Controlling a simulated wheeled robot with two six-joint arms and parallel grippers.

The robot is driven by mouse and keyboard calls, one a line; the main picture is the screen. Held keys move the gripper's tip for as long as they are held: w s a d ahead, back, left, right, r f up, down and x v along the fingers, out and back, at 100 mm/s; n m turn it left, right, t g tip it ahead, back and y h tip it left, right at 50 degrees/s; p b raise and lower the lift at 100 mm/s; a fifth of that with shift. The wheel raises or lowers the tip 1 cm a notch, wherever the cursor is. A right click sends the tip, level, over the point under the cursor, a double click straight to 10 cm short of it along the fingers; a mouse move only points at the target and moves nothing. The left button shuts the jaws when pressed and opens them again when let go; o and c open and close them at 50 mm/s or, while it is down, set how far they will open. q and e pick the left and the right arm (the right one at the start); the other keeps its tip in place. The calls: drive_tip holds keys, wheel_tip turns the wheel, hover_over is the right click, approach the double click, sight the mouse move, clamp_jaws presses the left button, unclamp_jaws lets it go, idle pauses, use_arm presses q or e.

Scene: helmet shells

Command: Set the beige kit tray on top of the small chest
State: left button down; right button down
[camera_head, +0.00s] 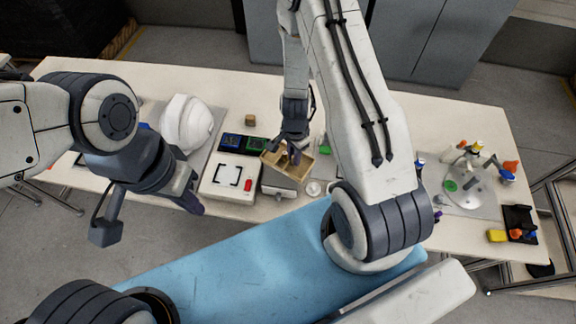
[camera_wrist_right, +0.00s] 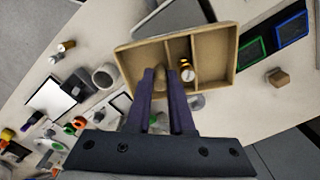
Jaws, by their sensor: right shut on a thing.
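The beige kit tray (camera_head: 271,158) is a shallow open box with dividers; it also shows in the wrist view (camera_wrist_right: 214,87). A small brass-coloured piece (camera_wrist_right: 186,70) lies in a compartment. A low grey box, apparently the small chest (camera_head: 279,186), shows just in front of and below the tray; contact between them cannot be told. My left gripper (camera_head: 188,200) hangs over the front table edge, its jaw opening unclear.
A white device with a red button (camera_head: 230,178) stands left of the tray. Blue and green trays (camera_head: 243,143), a wooden block (camera_head: 249,119) and a white helmet (camera_head: 186,123) are farther left and back. A white cup (camera_head: 313,188) stands close on the right.

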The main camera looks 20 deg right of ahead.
sight(289, 165)
drive_tip(key=shift+w+a+f, duration=0.3)
drive_tip(key=shift+a+f, duration=0.1)
drive_tip(key=shift+a, duration=0.3)
wheel_tip(289, 165, down, 4)
drive_tip(key=b, duration=0.4)
drive_tip(key=shift+f, duration=0.25)
drive_tip(key=c, duration=0.8)
unclamp_jaws()
drive_tip(key=shift+r, duration=0.1)
drive_tip(key=shift+r, duration=0.1)
